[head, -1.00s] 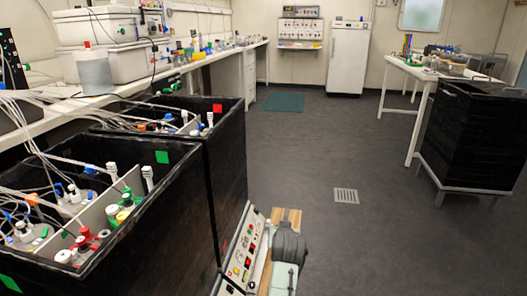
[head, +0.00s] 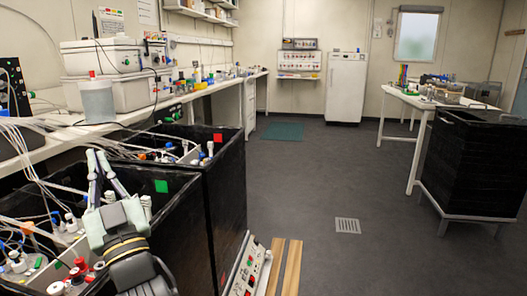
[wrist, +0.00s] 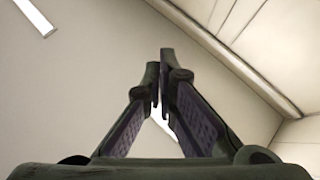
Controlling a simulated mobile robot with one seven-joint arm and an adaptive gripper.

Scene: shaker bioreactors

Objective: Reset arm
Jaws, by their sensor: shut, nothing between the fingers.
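My gripper (head: 97,155) is raised in front of the near black shaker box (head: 190,215) at the left of the head view, with its fingers pointing up. Its fingers come together at the tips with nothing between them. In the wrist view my gripper (wrist: 160,62) shows both fingers meeting against a pale ceiling and wall. The gripper and wrist hide part of the near box and its contents.
Bottles with coloured caps and tubes (head: 75,270) fill the near box. A control panel (head: 243,268) stands at its right side. A long bench (head: 130,125) runs along the left wall. A black bin (head: 470,160) and a white table (head: 425,75) stand right. The middle floor is clear.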

